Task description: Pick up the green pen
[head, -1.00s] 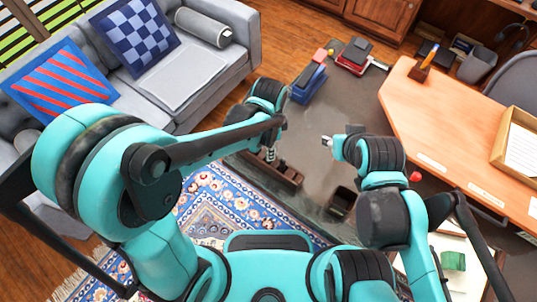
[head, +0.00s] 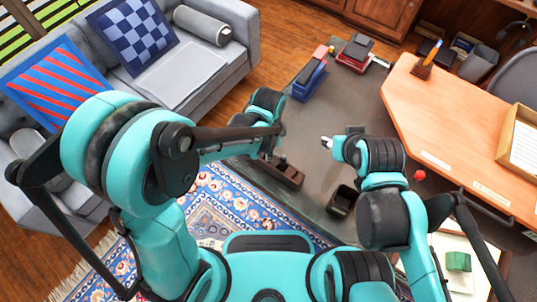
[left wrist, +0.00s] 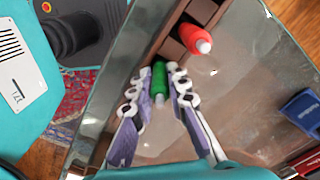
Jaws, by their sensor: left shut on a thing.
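The green pen (left wrist: 159,82) is between the fingers of my left gripper (left wrist: 157,93) in the left wrist view, its pale end toward the camera. The fingers are shut on it. Its far end overlaps the brown pen holder (left wrist: 203,12); I cannot tell if it still sits inside. A red pen (left wrist: 194,38) stands in that holder, just right of the gripper. In the head view the holder (head: 283,173) lies on the dark table below my left gripper (head: 268,153), whose fingers are mostly hidden. My right gripper (head: 327,142) is above the table, apart from the holder.
A dark glossy table (head: 318,120) carries a blue stapler-like object (head: 309,79), a red and black item (head: 355,54) and a dark open box (head: 343,200). An orange desk (head: 450,130) stands right, a grey sofa (head: 240,65) left. The table's middle is fairly clear.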

